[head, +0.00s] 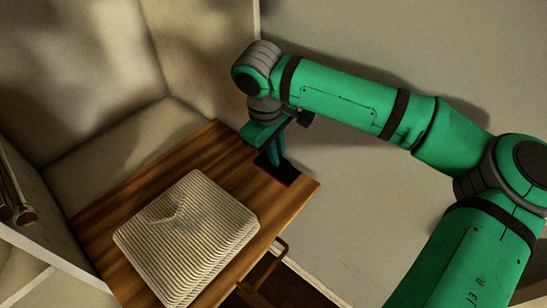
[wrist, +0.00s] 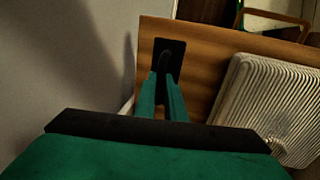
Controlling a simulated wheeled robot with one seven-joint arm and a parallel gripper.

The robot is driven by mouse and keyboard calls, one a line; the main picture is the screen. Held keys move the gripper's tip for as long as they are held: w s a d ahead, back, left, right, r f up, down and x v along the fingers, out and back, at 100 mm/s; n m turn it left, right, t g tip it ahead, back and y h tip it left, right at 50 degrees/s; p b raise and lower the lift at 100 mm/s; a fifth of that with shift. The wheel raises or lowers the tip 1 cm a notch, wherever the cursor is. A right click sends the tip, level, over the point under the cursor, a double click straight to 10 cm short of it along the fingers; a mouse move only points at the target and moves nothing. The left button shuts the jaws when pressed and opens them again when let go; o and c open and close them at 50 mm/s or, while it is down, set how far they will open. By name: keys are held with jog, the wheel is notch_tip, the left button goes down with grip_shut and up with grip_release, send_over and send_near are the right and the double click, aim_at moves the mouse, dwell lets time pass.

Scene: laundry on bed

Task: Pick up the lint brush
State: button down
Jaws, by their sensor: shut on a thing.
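The lint brush (head: 287,175) is a dark, flat rectangular pad at the corner of the wooden tabletop, beneath my gripper (head: 277,158). In the wrist view the black pad (wrist: 177,60) shows with a raised dark handle across its middle. My gripper (wrist: 163,76) points down with its two green fingers either side of the handle, shut on it. The fingers hide part of the handle. The brush looks level with the tabletop; I cannot tell whether it touches the wood or is just above it.
A pale ribbed folded cloth or cushion (head: 187,240) lies on the wooden table (head: 110,215) beside the brush. It also shows in the wrist view (wrist: 268,98). A plain wall stands close behind the brush. A wooden handle (head: 265,268) juts from the table's front.

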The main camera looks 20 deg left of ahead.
aim_at(281, 177)
jog(key=s+d+r, duration=0.1)
jog(key=r, duration=0.1)
jog(key=s+d+r, duration=0.1)
jog(key=shift+s+d+r, duration=0.1)
jog(key=shift+s+r, duration=0.25)
jog(key=shift+s, duration=0.05)
jog(key=s+d+r, duration=0.3)
jog(key=s+d, duration=0.1)
jog(key=s, duration=0.2)
jog(key=shift+s+d+r, duration=0.25)
jog(key=shift+d, duration=0.15)
